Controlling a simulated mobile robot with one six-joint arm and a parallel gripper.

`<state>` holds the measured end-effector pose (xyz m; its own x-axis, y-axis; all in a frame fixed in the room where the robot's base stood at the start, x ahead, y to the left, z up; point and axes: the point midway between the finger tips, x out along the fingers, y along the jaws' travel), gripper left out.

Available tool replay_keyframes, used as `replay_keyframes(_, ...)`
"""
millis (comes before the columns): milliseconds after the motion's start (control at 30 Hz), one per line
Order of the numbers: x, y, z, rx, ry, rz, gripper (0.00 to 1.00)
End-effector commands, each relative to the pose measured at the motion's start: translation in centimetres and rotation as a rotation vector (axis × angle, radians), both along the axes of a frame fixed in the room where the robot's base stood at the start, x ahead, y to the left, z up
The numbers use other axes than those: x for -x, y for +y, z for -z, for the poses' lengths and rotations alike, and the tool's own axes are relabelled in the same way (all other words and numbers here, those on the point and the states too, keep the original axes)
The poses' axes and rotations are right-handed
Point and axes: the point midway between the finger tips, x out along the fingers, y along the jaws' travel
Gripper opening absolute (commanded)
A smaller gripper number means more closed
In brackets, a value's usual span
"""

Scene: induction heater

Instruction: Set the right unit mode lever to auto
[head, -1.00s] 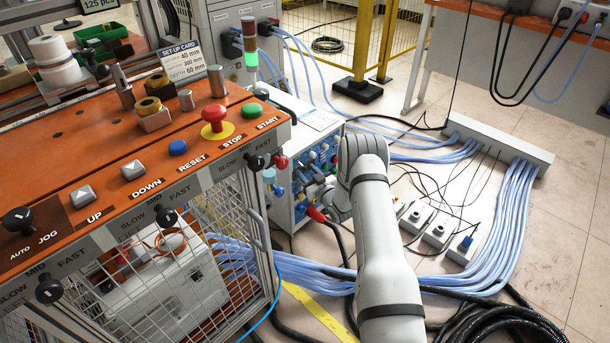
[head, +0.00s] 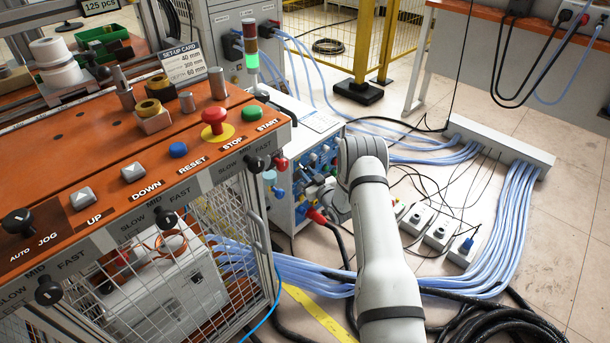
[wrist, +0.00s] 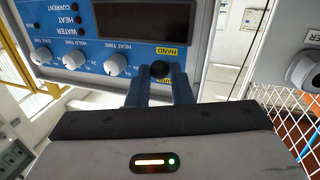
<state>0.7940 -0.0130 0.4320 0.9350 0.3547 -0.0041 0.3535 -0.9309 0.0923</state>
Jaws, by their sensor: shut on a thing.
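In the wrist view the blue control panel (wrist: 75,60) of a unit appears upside down. The mode lever's round black knob (wrist: 160,69) sits between the two dark blue fingers of my gripper (wrist: 160,88), which is shut on it. A yellow HAND label (wrist: 166,51) shows just above the knob in the picture. Another yellow label (wrist: 178,76) is mostly hidden by the right finger. The lever's stem and exact angle are hidden.
White dials (wrist: 116,64) sit beside the lever on the panel. The orange bench (head: 60,160) with push buttons and an AUTO/JOG knob (head: 18,221) stands left. Blue hoses (head: 500,250) and black cables cover the floor at right. A wire mesh guard (wrist: 285,105) shows in the wrist view.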

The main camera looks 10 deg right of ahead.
Motion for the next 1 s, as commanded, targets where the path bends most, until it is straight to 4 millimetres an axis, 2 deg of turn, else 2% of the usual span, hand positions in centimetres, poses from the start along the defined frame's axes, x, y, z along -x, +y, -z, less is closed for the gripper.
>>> replay_keyframes(33, 0.1, 0.5, 0.0, 0.006, 0.007, -0.013, 0.0)
replay_keyframes(367, 0.2, 0.2, -1.3, 0.094, 0.128, -0.014, 0.0)
replay_keyframes(1000, -0.3, 0.5, -4.3, 0.415, 0.572, -0.012, 0.0)
